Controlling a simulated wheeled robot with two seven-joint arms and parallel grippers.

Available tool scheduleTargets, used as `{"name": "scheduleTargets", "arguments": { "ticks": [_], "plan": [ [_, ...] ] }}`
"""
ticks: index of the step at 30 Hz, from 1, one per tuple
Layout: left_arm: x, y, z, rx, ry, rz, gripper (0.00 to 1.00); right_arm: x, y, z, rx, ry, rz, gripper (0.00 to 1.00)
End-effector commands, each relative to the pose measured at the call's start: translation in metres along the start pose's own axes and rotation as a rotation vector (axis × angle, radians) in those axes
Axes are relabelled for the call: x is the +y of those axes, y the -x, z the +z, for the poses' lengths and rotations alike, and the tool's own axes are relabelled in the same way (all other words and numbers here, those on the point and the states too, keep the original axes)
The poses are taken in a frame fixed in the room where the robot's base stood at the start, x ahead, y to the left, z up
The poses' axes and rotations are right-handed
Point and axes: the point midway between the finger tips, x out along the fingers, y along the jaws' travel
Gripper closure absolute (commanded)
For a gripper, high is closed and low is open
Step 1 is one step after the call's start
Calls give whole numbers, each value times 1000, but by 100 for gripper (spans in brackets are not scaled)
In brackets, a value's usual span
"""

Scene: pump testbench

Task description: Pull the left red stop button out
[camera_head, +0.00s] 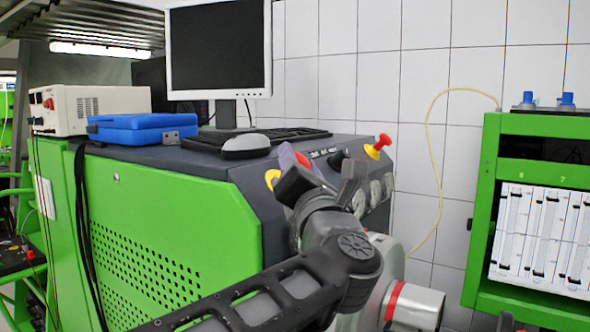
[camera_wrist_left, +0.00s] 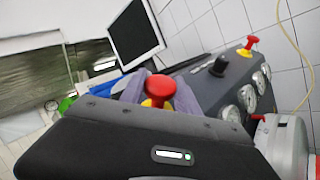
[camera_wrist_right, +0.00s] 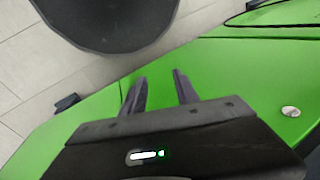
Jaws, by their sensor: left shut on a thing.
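The left red stop button (camera_wrist_left: 160,88) is a red knob on a yellow base (camera_wrist_left: 155,103), on the sloped dark panel of the green testbench. My left gripper (camera_wrist_left: 158,96) has one finger on each side of it and is shut on it. In the head view, the left gripper (camera_head: 320,180) hides most of the button; a bit of red (camera_head: 302,159) and part of the yellow base (camera_head: 272,178) show. My right gripper (camera_wrist_right: 160,88) is open and empty, in front of a green surface in the right wrist view.
A second red button (camera_head: 380,146) on a yellow base stands farther right on the panel. A black knob (camera_wrist_left: 218,66) and several round gauges (camera_wrist_left: 247,97) lie between. A monitor (camera_head: 218,50), keyboard (camera_head: 285,133) and mouse (camera_head: 246,146) stand on the bench top.

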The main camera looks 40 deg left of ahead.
Motion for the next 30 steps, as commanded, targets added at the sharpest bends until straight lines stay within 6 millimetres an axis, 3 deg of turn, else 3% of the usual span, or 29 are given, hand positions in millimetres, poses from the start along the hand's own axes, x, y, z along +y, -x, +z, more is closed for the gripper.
{"name": "scheduleTargets", "arguments": {
  "ticks": [2, 3, 11, 22, 30],
  "plan": [
    [0, 0, 2, -4, -1, -1, 100, 0, 1, 0, 0, 0, 0, 64],
    [0, 0, 2, -4, -1, -1, 61, 0, 1, 0, 0, 0, 0, 64],
    [0, 0, 1, -3, 0, 0, 40, 0, 1, 0, 0, 0, 0, 64],
    [0, 7, 0, -4, 1, 1, 40, 1, -3, 0, 0, 1, 0, 64],
    [-2, 48, -1, -7, 2, -1, 40, 6, -20, -2, 5, 4, -6, 64]
  ]
}}
